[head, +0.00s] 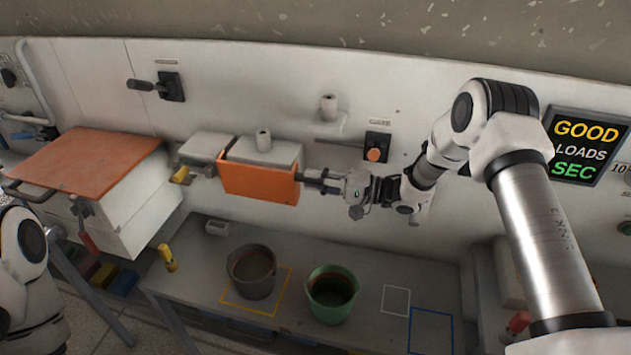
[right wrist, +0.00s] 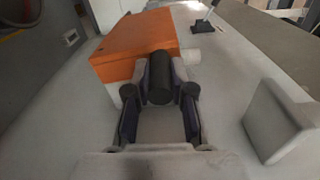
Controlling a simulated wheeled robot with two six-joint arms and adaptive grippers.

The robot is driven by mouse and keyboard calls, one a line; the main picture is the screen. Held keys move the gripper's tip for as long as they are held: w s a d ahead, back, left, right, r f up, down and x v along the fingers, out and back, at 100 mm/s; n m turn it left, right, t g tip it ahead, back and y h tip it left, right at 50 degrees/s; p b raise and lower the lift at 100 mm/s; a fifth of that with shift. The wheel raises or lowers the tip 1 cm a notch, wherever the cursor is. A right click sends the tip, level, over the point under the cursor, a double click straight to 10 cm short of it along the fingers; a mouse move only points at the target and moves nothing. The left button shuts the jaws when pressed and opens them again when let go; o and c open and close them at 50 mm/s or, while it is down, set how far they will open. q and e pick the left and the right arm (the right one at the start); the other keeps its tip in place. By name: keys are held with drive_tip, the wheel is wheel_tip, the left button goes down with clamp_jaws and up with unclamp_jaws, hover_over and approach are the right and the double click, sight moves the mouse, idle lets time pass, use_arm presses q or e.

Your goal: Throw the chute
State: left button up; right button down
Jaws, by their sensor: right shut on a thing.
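An orange-fronted chute (head: 258,184) with a grey body is mounted on the pale wall panel. It also shows in the right wrist view (right wrist: 135,45). A dark round handle (right wrist: 160,78) sticks out from its end towards my right gripper (head: 322,180). In the right wrist view, the fingers of this gripper (right wrist: 160,92) stand on either side of the handle and are shut on it. In the head view my arm reaches in from the right, and the fingertips are at the chute's right end. Part of my left arm shows at the lower left, but its gripper is out of view.
A grey bucket (head: 252,271) and a green bucket (head: 332,294) stand on the bench below. A red-topped box (head: 85,162) is at the left. A switch with an orange knob (head: 376,152) is on the wall above my right gripper. A sign (head: 587,146) reads GOOD LOADS SEC.

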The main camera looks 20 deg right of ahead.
use_arm(q)
drive_tip(key=shift+w+d, duration=0.1)
drive_tip(key=shift+w, duration=0.1)
use_arm(e)
drive_tip(key=shift+w+d+r, duration=0.15)
drive_tip(key=shift+w+d, duration=0.05)
drive_tip(key=shift+w, duration=0.25)
drive_tip(key=c, duration=1)
unclamp_jaws()
use_arm(q)
drive_tip(key=shift+w, duration=0.1)
